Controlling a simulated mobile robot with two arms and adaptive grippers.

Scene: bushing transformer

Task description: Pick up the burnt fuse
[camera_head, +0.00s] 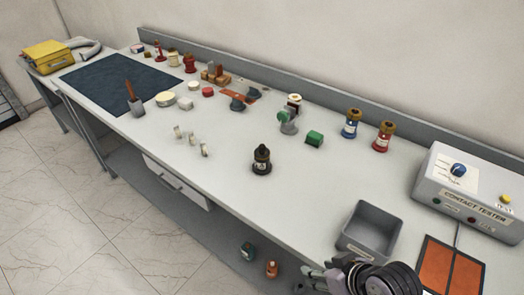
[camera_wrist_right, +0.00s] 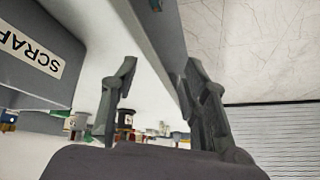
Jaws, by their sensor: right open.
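Several small pale fuse-like cylinders stand on the bench in the head view, one at the left (camera_head: 178,132), one in the middle (camera_head: 192,138) and one at the right (camera_head: 204,150). They are too small to tell which is burnt. A dark brown-black bushing-like part (camera_head: 262,160) stands to their right; it also shows in the right wrist view (camera_wrist_right: 125,119). My right gripper (camera_head: 322,280) is at the bottom of the head view, by the bench's front edge. In the right wrist view its two fingers (camera_wrist_right: 160,66) are apart with nothing between them. My left gripper is not in view.
A grey bin (camera_head: 348,242) stands near my right gripper; its SCRAP label (camera_wrist_right: 30,45) shows in the wrist view. A contact tester (camera_head: 465,200) and orange pads (camera_head: 437,263) are at the right. The front middle is clear.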

